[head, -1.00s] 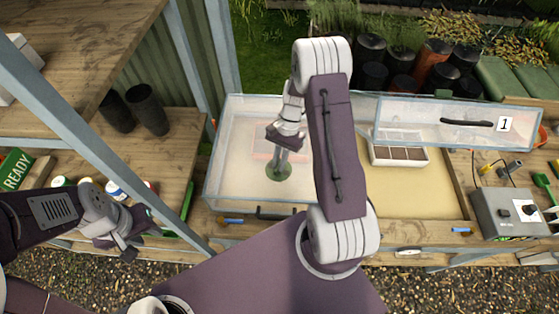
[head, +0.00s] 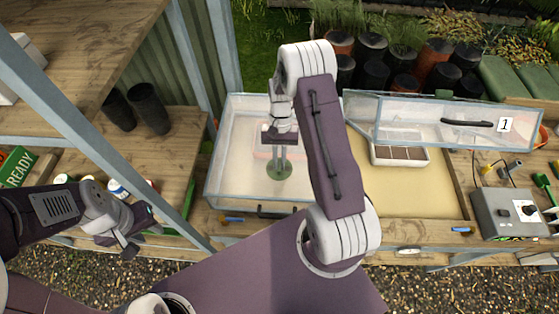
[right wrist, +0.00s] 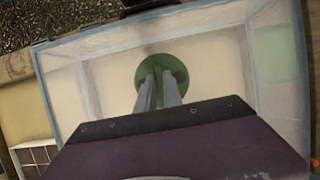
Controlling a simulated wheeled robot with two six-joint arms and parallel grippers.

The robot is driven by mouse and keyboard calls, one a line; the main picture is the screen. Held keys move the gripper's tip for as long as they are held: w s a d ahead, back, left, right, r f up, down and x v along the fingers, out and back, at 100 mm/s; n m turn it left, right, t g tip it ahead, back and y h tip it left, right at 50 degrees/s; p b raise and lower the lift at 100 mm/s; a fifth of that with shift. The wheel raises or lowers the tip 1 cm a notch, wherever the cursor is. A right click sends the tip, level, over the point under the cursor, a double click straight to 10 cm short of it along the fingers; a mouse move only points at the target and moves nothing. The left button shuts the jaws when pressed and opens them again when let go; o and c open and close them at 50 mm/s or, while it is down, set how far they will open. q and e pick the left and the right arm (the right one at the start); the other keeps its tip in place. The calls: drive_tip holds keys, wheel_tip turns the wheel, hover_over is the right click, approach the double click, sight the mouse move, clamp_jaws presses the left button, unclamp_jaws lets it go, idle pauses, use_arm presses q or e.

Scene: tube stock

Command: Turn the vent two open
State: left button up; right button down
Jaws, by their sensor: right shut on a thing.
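The vent (head: 287,171) is a round green disc on the clear lid of the left-hand cold frame (head: 225,150). It also shows in the right wrist view (right wrist: 177,68). My right gripper (head: 280,165) points down at the vent, its two grey fingers shut on the vent's middle. The fingers hide the part between them, so how far the vent is turned cannot be told. My left gripper (head: 128,243) hangs at the lower left, far from the vent, and its finger gap is unclear.
To the right, a clear lid marked 1 (head: 412,112) sits raised over the second bay, where a white tray (head: 385,159) stands on sand. A grey control box (head: 495,215) is at far right. Black pots (head: 150,108) and a grey post (head: 110,155) stand left.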

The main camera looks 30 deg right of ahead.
drive_tip(key=c, duration=1.5)
unclamp_jaws()
drive_tip(key=shift+w, duration=0.1)
drive_tip(key=shift+w+d+r, duration=0.1)
drive_tip(key=shift+r, duration=0.1)
drive_tip(key=b+v, duration=0.2)
drive_tip(key=v, duration=0.6)
drive_tip(key=shift+r, duration=0.35)
drive_tip(key=shift+f, duration=0.1)
